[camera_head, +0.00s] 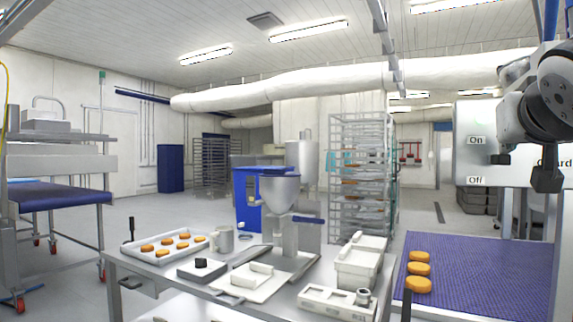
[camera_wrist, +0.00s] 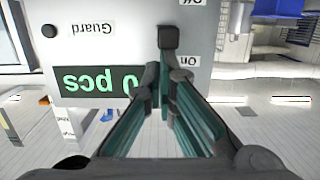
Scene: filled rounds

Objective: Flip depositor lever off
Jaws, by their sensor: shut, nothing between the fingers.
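The grey control panel (camera_head: 490,120) stands at the right in the head view. In the wrist view it appears upside down, with the "On" label (camera_wrist: 187,60) below and the "Off" label (camera_wrist: 190,2) at the top edge. The dark square-ended lever (camera_wrist: 168,38) is beside these labels, at a height between them. I cannot tell its exact setting. My gripper (camera_wrist: 165,74) is shut and empty, with its teal-padded fingers pointing at the panel close to the lever. I cannot tell whether the fingertips touch it. In the head view my arm covers part of the panel.
The panel also carries a green counter display (camera_wrist: 97,84) and a black knob (camera_wrist: 48,31) by the "Guard" label. Below it runs a purple conveyor (camera_head: 475,275) with orange rounds (camera_head: 419,268). A hopper machine (camera_head: 280,192) stands on the table left of the conveyor.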

